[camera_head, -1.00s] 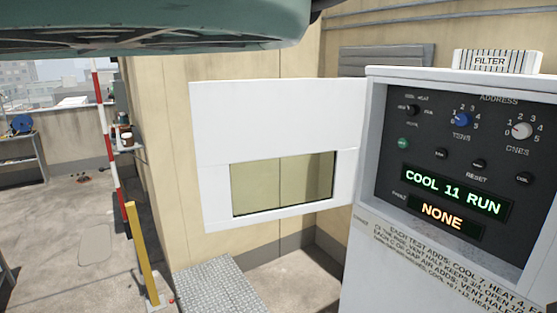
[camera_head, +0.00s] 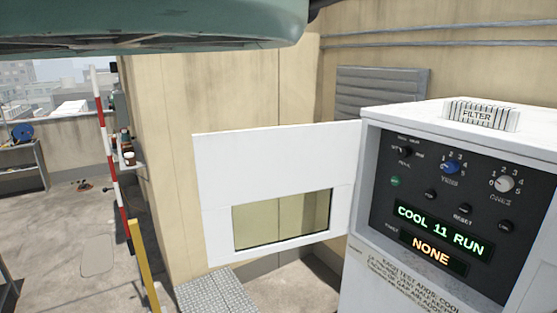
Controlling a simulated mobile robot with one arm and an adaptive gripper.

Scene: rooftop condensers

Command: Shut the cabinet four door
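A white cabinet (camera_head: 375,125) stands at the right in the head view. Its dark control panel (camera_head: 440,150) shows green text "COOL 11 RUN" and orange text "NONE". A white door (camera_head: 270,160) with a rectangular window (camera_head: 283,220) stands swung open to the left of the cabinet. No "four" label is readable on the cabinet or door. My gripper is not in view.
A filter (camera_head: 481,114) lies on top of the cabinet. A red-and-white pole (camera_head: 107,150) and a yellow post (camera_head: 143,265) stand to the left. A metal grating (camera_head: 212,295) lies below the door. Open floor (camera_head: 65,235) is at the left.

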